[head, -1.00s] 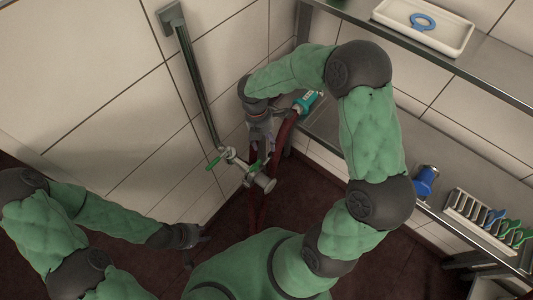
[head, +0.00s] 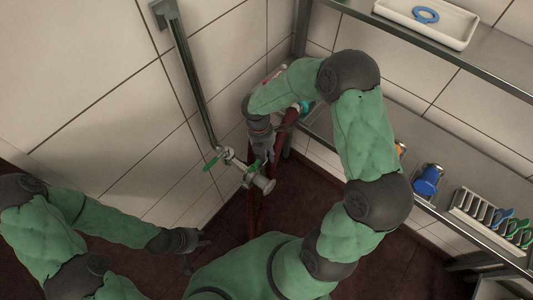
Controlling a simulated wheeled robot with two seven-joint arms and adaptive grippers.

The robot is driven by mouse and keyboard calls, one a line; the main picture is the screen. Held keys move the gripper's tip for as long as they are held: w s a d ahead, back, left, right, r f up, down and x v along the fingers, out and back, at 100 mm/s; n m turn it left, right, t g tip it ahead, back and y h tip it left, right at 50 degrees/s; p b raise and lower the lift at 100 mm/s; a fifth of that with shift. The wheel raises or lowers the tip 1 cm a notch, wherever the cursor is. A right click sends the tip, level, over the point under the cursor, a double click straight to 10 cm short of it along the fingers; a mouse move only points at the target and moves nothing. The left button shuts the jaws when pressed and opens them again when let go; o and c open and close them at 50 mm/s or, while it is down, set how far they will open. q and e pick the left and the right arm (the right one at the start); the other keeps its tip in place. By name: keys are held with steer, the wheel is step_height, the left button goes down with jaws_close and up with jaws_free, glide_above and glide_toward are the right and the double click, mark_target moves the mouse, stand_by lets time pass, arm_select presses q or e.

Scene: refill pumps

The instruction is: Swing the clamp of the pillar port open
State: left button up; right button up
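The pillar port (head: 264,184) is a pale metal fitting at the lower end of a steel pipe (head: 190,75) on the left wall. A green lever (head: 213,162) sticks out on its left side. A small green piece, apparently the clamp handle (head: 253,166), shows at the port just below my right gripper (head: 266,157). The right gripper points down at the port, its fingers close to the green piece; contact and finger opening are too small to tell. My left gripper (head: 200,256) is open and empty, low and left of the port, with its fingers spread.
Dark red hoses (head: 287,125) hang behind my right arm, with a teal fitting (head: 306,108) partly hidden there. The right shelves hold a white tray (head: 448,27) with a blue ring (head: 426,16), a blue pump-like item (head: 428,180) and a rack (head: 474,213) with coloured clips.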

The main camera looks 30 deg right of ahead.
jaws_close()
